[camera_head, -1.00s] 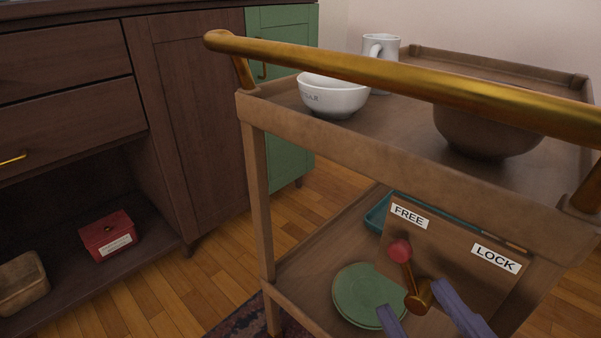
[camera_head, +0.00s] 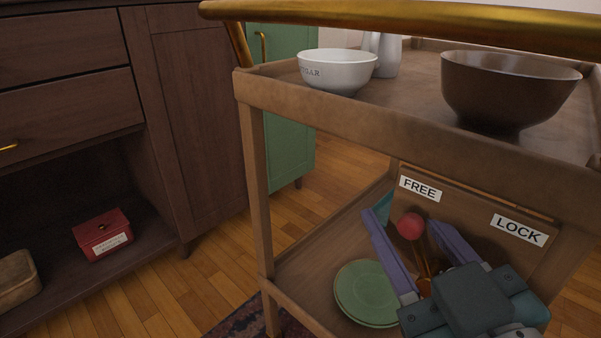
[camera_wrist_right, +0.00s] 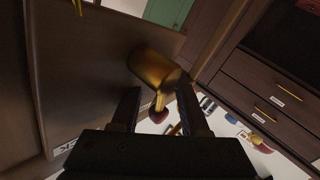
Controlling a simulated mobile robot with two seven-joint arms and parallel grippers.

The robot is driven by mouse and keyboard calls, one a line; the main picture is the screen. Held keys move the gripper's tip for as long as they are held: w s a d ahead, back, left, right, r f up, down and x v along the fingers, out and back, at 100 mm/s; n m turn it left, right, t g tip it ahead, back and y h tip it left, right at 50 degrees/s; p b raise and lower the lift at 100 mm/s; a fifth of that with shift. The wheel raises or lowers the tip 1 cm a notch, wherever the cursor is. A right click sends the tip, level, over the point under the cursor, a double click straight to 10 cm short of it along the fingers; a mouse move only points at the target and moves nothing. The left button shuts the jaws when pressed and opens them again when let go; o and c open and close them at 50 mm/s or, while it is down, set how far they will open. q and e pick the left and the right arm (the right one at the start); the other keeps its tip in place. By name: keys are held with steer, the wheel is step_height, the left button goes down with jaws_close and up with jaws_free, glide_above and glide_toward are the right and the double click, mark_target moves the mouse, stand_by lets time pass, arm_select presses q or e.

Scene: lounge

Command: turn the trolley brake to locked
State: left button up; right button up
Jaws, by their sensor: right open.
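The wooden trolley (camera_head: 255,185) carries a brake lever with a red knob (camera_head: 411,226) and a brass stem on a panel of its lower part. The knob sits below the FREE label (camera_head: 420,189), left of the LOCK label (camera_head: 518,230). My right gripper (camera_head: 404,222) is open, its two purple fingers on either side of the lever. In the right wrist view the brass hub (camera_wrist_right: 155,68) and the dark red knob (camera_wrist_right: 158,116) show between the open fingers. Contact cannot be told. The gripper partly hides the lever's lower end. My left gripper is not in view.
The trolley's top holds a white bowl (camera_head: 337,72), a white jug (camera_head: 385,56) and a brown bowl (camera_head: 505,90), behind a brass handle rail (camera_head: 400,14). Green plates (camera_head: 362,292) lie on the lower shelf. A dark cabinet (camera_head: 195,110) stands left; wooden floor lies between.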

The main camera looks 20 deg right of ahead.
jaws_close()
stand_by(1.4)
